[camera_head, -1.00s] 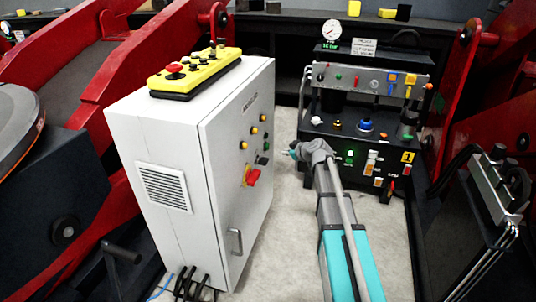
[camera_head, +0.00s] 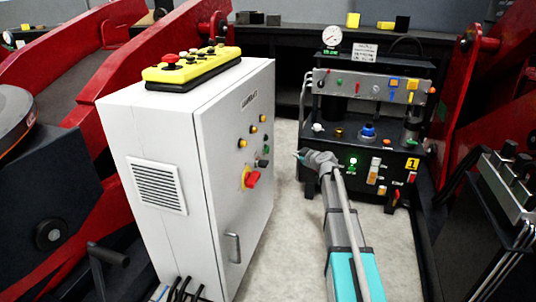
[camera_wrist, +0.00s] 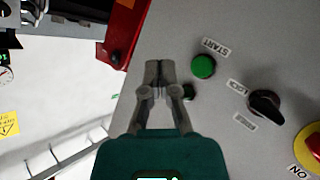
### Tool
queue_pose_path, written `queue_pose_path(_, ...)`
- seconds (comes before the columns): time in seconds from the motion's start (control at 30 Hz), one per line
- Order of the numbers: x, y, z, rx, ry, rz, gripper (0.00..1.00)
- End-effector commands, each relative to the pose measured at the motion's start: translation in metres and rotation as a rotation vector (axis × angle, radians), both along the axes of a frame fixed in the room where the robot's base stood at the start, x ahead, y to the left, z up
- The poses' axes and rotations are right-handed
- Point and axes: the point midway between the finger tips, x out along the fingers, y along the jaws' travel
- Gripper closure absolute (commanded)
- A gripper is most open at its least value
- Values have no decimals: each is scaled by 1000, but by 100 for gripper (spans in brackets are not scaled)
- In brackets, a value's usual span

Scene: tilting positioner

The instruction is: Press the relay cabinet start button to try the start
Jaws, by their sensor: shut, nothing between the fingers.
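The white relay cabinet (camera_head: 225,130) stands left of centre in the head view, its button face turned to the right. In the wrist view the green start button (camera_wrist: 203,66) sits beside the label "START" (camera_wrist: 215,47) on the grey panel. It also shows small in the head view (camera_head: 266,149). My gripper (camera_wrist: 160,68) is shut and empty. In the wrist view its fingertips appear left of the start button, not overlapping it; the gap in depth is unclear. In the head view my gripper (camera_head: 299,156) is right of the cabinet face.
A dark selector knob (camera_wrist: 265,103) and a red-and-yellow switch (camera_wrist: 313,143) lie right of the start button. A small dark button (camera_wrist: 189,91) is close to my right finger. A yellow pendant (camera_head: 193,68) lies on the cabinet. A hydraulic unit (camera_head: 372,145) stands behind my gripper.

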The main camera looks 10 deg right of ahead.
Motion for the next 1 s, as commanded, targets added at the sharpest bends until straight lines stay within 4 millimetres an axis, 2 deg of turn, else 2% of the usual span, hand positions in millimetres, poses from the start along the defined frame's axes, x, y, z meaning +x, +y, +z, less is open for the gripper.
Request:
queue_pose_path(0.57, 2, 5, 0, 1, 0, 1, 100)
queue_pose_path(1.0, 19, 38, 0, 0, 0, 2, 100)
